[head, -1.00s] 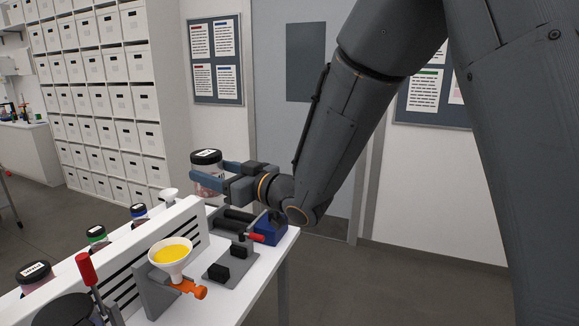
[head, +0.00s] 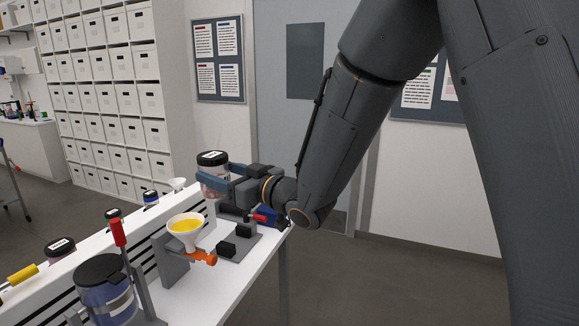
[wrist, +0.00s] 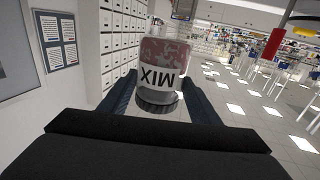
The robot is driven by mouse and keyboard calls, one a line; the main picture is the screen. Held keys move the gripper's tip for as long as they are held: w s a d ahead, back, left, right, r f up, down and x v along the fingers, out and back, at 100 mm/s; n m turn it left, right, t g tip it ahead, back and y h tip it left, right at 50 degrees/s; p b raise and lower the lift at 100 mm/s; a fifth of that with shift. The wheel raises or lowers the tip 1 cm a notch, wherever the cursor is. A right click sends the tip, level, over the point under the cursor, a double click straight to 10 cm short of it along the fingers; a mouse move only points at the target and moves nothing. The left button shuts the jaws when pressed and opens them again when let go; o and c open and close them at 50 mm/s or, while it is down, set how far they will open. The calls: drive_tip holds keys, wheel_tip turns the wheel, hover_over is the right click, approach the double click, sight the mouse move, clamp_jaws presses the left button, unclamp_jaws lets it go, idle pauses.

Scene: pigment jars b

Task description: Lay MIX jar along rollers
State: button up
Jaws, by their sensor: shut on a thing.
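The MIX jar (head: 213,185) is a clear jar with a black lid and pinkish contents. My gripper (head: 221,184) is shut around it and holds it upright above the far end of the bench. In the wrist view the jar (wrist: 160,68) sits between the two fingers, and its MIX label shows upside down. The dark rollers (head: 232,209) lie on the bench below and just behind my gripper, with a blue part (head: 264,215) at their right end. My gripper and the jar hide much of the rollers.
A white funnel with yellow powder (head: 186,226) stands on a grey stand nearer me, with an orange valve below it. A slotted white panel (head: 60,280) runs along the bench.

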drive_tip(key=w+d+f+m+t+h+b, duration=0.3)
drive_tip(key=w+d+f+b, duration=0.2)
drive_tip(key=d+f, duration=0.5)
drive_tip(key=w+d+f+m+t+h+b, duration=0.25)
drive_tip(key=w+d+f+b, duration=0.4)
drive_tip(key=f, duration=0.45)
drive_tip(key=d+f+m+t+h+b, duration=0.2)
drive_tip(key=d+f+m+h+b, duration=0.5)
drive_tip(key=d+f, duration=1.2)
drive_tip(key=s+f+n+h, duration=0.1)
drive_tip(key=s+f, duration=0.2)
drive_tip(key=f, duration=0.4)
drive_tip(key=s+f+h+b, duration=0.1)
drive_tip(key=s+f, duration=0.3)
drive_tip(key=f, duration=0.4)
drive_tip(key=shift+d+n, duration=0.15)
drive_tip(key=shift+n, duration=0.2)
drive_tip(key=shift+f, duration=0.1)
